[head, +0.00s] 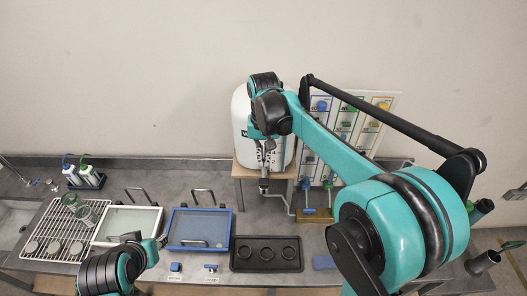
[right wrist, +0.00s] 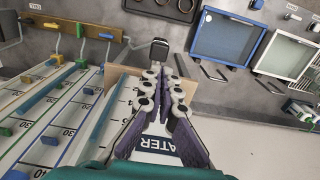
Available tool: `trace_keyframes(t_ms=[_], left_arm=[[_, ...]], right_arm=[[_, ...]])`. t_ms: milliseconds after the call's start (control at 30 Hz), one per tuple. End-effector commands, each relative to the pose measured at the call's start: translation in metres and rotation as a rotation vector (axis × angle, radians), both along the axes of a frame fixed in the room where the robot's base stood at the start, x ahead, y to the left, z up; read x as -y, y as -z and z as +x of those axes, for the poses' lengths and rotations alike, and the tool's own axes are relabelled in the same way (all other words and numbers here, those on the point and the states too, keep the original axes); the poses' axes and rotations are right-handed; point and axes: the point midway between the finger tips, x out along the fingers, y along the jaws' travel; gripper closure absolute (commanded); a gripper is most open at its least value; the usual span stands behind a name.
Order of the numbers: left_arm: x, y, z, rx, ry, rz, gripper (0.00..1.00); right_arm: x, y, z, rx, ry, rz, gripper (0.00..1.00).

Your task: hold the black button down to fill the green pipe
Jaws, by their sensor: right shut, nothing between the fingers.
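My right gripper (head: 264,184) points down in front of the white water tank (head: 240,125). In the right wrist view its fingers (right wrist: 163,76) are shut with nothing between them. A black block that looks like the button (right wrist: 159,49) lies just beyond the fingertips; I cannot tell if they touch it. The scale board (head: 345,130) stands right of the tank.
A wooden bar with coloured handles (right wrist: 95,33) runs along the board's foot. A blue-framed tray (head: 199,245), a white-framed tray (head: 100,239), a black tray with rings (head: 236,264) and a wire rack (head: 33,250) lie on the grey counter.

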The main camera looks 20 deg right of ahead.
Motion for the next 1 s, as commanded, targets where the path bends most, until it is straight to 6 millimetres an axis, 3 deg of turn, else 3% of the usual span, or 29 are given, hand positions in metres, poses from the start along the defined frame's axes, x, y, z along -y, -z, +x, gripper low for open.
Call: trace_keyframes(t_ms=[100,300,1000], left_arm=[[0.000,0.001,0.000,0.000,0.000,0.000,0.68],[0.000,0.002,0.000,0.000,0.000,0.000,0.68],[0.000,0.002,0.000,0.000,0.000,0.000,0.68]], right_arm=[[0.000,-0.018,0.000,0.000,0.000,0.000,1.00],[0.000,-0.030,0.000,0.000,0.000,0.000,1.00],[0.000,-0.031,0.000,0.000,0.000,0.000,1.00]])
